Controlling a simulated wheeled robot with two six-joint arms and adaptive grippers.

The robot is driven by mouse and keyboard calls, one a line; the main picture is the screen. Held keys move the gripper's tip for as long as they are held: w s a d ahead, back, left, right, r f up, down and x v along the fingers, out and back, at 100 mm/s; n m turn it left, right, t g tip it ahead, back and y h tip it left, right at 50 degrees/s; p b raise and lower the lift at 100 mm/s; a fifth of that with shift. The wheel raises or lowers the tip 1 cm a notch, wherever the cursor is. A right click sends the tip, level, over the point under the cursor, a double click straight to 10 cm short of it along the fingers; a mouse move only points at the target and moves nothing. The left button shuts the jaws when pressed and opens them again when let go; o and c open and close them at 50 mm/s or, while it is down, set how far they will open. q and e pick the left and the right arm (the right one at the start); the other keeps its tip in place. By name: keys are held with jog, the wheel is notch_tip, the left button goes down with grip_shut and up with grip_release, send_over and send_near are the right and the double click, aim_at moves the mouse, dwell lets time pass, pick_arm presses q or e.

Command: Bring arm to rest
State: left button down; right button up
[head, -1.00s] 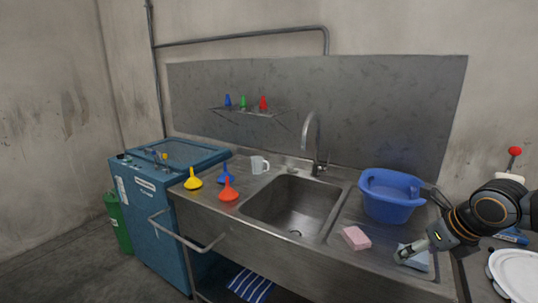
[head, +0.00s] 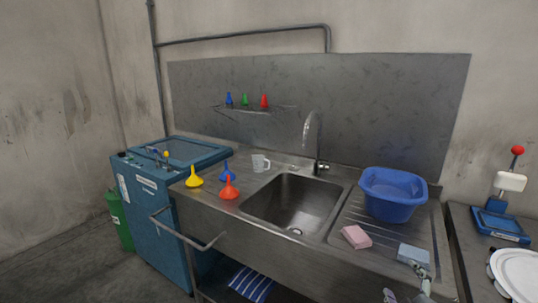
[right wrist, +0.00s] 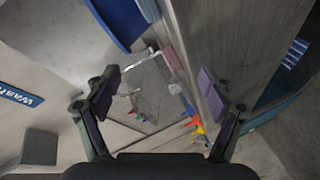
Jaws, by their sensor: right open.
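My right gripper (head: 408,293) shows only in part at the bottom right edge of the head view, just below a light blue sponge (head: 413,254) on the drainboard. In the right wrist view its two fingers (right wrist: 160,95) stand wide apart with nothing between them. The sink edge and the small coloured funnels show beyond the fingers. My left gripper is not in view.
A blue basin (head: 392,195) and a pink sponge (head: 356,237) sit on the drainboard right of the sink (head: 290,205). Yellow (head: 194,178), blue and red funnels and a white mug (head: 260,163) stand left of it. A blue scale (head: 500,222) and white plate (head: 515,272) are at right.

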jog(key=s+a+f+m+g+y, duration=0.1)
jog(key=s+a+f+m+g, duration=0.45)
jog(key=s+f, duration=0.4)
jog(key=s+a+f+m+g+y, duration=0.1)
jog(key=s+a+f+m+g, duration=0.4)
jog(key=s+f, duration=0.45)
jog(key=s+d+f+g+p, duration=0.1)
jog(key=s+d+f+p, duration=0.1)
jog(key=f, duration=0.9)
jog(key=s+d+f+g+p, duration=0.1)
jog(key=d+f+g, duration=0.1)
jog(key=f, duration=0.9)
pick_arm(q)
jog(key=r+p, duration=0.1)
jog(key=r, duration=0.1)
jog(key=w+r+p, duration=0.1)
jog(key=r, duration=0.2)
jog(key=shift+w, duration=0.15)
pick_arm(e)
jog(key=s+d+f, duration=0.1)
jog(key=s+f, duration=1.2)
jog(key=s, duration=0.5)
jog(key=shift+s+d+f+n+g, duration=0.2)
jog(key=shift+s+f+n+g, duration=0.1)
jog(key=shift+f+n+g, duration=0.1)
